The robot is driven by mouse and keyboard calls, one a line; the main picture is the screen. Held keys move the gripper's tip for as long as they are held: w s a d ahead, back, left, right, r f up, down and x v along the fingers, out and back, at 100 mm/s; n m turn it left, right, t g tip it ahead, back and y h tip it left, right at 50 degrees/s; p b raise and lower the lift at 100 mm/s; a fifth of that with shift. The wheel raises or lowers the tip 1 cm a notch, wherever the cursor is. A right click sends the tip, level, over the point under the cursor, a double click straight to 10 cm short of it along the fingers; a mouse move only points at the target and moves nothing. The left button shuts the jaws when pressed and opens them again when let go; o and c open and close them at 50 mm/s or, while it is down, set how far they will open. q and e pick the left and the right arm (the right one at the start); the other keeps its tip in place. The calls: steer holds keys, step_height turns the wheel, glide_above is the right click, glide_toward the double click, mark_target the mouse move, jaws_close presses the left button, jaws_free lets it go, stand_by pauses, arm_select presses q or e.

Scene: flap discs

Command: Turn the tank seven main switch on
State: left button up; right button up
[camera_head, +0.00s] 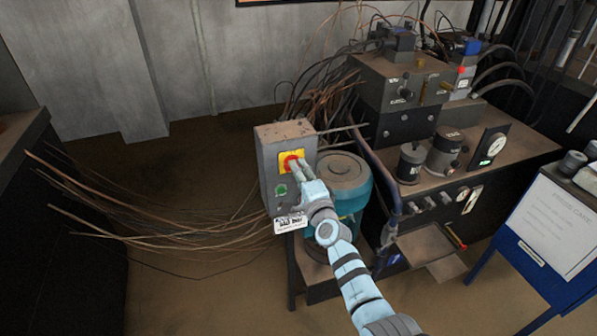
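A grey switch box (268,150) stands upright left of the middle. Its front has a yellow plate with a red rotary switch (290,161), a green button (281,190) below it, and a white label (290,223) at the bottom edge. My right gripper (298,168) reaches up from the lower right, with its fingertips at the red switch and overlapping its right side. Contact and finger opening are too small to make out. The fingers hide part of the switch, so its exact position is unclear. My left gripper is out of view.
A teal motor (358,197) stands right behind the box. A machine bench (505,157) with gauges and valve blocks fills the right. A blue-framed sign stand (553,225) is at far right.

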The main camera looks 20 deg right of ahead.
steer(key=shift+o, duration=0.5)
steer(key=s, duration=1.2)
steer(key=shift+d, duration=0.4)
